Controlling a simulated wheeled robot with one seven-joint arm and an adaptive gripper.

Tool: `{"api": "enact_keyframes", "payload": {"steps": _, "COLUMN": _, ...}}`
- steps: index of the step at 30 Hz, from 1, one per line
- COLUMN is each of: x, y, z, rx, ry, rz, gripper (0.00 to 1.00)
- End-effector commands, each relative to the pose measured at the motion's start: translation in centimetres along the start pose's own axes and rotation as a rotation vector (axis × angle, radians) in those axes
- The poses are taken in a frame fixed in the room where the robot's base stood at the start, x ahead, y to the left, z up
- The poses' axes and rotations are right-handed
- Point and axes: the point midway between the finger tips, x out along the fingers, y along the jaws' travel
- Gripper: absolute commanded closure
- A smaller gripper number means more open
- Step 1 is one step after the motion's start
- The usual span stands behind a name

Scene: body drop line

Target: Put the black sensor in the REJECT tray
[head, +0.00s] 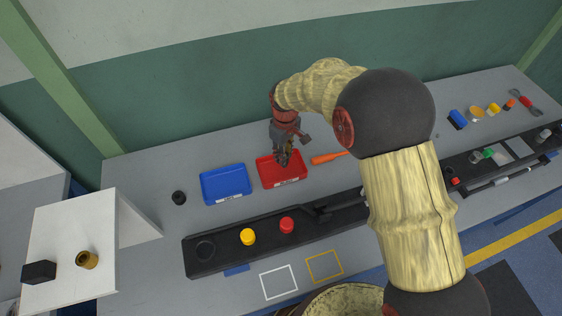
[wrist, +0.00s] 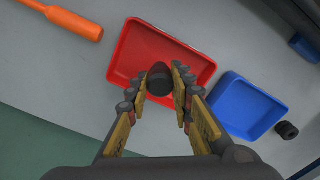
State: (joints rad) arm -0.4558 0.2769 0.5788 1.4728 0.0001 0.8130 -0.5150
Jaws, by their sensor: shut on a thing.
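My gripper (head: 284,160) is over the red tray (head: 268,178) on the grey bench. In the wrist view my gripper (wrist: 160,82) is shut on a dark, rounded thing, which looks like the black sensor (wrist: 159,76), held between the fingertips. The red tray (wrist: 128,55) lies behind it in that view, and the held thing appears within the tray's outline. I cannot tell whether it touches the tray floor. The tray has a white label on its front, too small to read. In the head view the fingers hide most of the held thing.
A blue tray (head: 225,184) stands left of the red one, with a small black round part (head: 179,198) beyond it. An orange-handled tool (head: 328,157) lies to the right. A dark rail with a yellow part (head: 248,237) and a red part (head: 287,225) runs in front.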

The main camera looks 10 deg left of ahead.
Motion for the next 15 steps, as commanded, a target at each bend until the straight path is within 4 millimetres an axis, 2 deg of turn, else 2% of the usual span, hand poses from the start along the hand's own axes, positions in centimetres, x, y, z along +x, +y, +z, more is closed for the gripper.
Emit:
{"api": "enact_keyframes", "payload": {"steps": 8, "x": 1.6, "y": -0.1, "z": -1.3, "rx": 0.001, "ry": -0.001, "rz": -0.001, "gripper": 1.00}}
{"api": "enact_keyframes", "payload": {"steps": 15, "x": 4.8, "y": -0.1, "z": -1.5, "rx": 0.001, "ry": -0.002, "rz": -0.001, "gripper": 1.00}}
